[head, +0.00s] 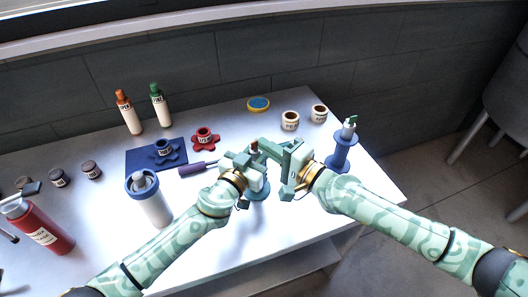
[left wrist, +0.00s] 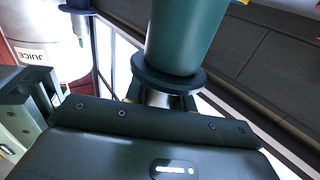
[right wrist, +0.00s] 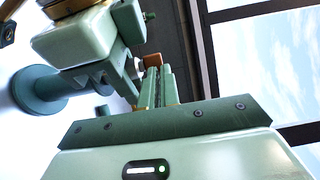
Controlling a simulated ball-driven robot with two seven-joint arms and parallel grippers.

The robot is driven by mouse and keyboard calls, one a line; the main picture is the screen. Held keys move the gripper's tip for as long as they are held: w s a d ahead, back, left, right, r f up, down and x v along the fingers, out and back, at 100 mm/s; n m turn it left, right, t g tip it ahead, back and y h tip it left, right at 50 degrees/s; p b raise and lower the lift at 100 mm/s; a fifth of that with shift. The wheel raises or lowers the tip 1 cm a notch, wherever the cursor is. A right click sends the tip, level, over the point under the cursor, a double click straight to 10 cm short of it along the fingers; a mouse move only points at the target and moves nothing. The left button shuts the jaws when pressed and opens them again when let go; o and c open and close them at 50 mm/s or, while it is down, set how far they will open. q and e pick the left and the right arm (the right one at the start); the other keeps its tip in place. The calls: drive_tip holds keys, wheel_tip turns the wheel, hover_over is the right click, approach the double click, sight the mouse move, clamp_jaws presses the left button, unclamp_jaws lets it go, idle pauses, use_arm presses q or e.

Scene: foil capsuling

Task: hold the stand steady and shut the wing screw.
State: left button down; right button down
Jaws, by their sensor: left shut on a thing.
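The teal stand (head: 259,191) is near the table's front edge, with its round base low and its column mostly hidden by my grippers. My left gripper (head: 256,165) is shut on the stand's column. In the left wrist view the dark green column and flange (left wrist: 168,80) fill the space between the fingers. The stand's base also shows in the right wrist view (right wrist: 38,92). My right gripper (head: 266,148) is at the stand's upper part, close beside the left one. Its fingers (right wrist: 158,75) look close together, with an orange-brown piece near their tips. I cannot make out the wing screw.
A blue stand (head: 342,152) is to the right. Two bottles, a blue mat (head: 138,160), a red flower-shaped piece (head: 205,138) and cream jars (head: 290,121) are behind.

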drive_tip(key=shift+w+d+f+n+g+y, duration=0.1)
drive_tip(key=shift+w+d+n+g+y, duration=0.05)
drive_tip(key=shift+w+n+g+y, duration=0.6)
drive_tip(key=shift+w+d+f+n+g+y, duration=0.1)
drive_tip(key=shift+w+n+g+y, duration=0.4)
drive_tip(key=shift+w+g, duration=0.35)
idle(0.9)
